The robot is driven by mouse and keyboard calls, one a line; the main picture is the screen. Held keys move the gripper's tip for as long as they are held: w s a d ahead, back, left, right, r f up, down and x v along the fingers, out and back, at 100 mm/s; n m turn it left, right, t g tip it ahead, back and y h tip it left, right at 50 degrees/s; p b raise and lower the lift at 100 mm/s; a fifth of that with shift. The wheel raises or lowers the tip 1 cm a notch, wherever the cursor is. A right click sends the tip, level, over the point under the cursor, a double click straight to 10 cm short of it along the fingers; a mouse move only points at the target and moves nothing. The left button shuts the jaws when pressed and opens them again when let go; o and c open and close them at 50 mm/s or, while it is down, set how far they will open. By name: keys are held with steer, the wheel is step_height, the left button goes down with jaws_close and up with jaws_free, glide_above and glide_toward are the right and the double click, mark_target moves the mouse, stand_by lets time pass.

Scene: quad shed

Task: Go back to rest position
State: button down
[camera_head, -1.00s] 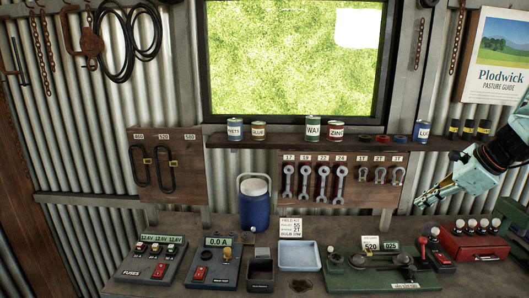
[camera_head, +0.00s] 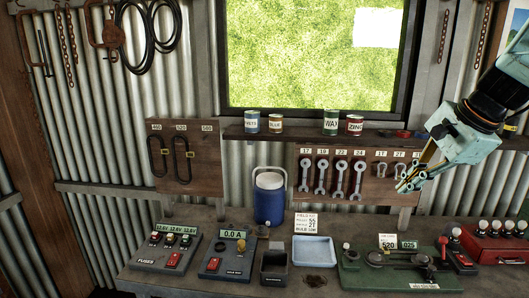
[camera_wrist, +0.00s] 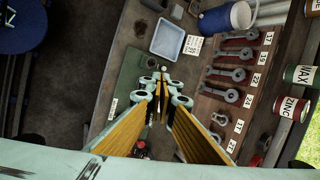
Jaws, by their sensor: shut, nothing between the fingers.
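My gripper (camera_head: 408,184) is at the right of the head view, raised above the right part of the bench and in front of the shackle end of the tool board. Its fingers point down and to the left. In the wrist view my gripper (camera_wrist: 160,90) has its fingertips together with nothing between them. It holds nothing and appears clear of the bench.
Below my gripper is a green fixture (camera_head: 400,280) with a lever, with a red box (camera_head: 495,246) to its right. A blue tray (camera_head: 314,250), a blue cooler (camera_head: 269,198) and fuse panel (camera_head: 166,250) stand further left. Cans line the shelf (camera_head: 290,137) above the hanging wrenches (camera_head: 340,178).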

steer(key=s+a+r+n+h+b, duration=0.1)
steer(key=s+a+r+n+b, duration=0.15)
steer(key=s+a+n, duration=0.9)
steer(key=s+a+f+n+b, duration=0.1)
steer(key=s+f, duration=0.1)
steer(key=s, duration=0.6)
steer(key=s+a+f+n+h+b, duration=0.1)
steer(key=s+a+f+n, duration=0.1)
steer(key=s, duration=0.7)
steer(key=s+a+f+n+g+b, duration=0.1)
steer(key=s+a+f, duration=0.1)
steer(key=s, duration=0.7)
steer(key=shift+f+n+h, duration=0.35)
steer(key=shift+f+h, duration=0.05)
steer(key=shift+f, duration=0.35)
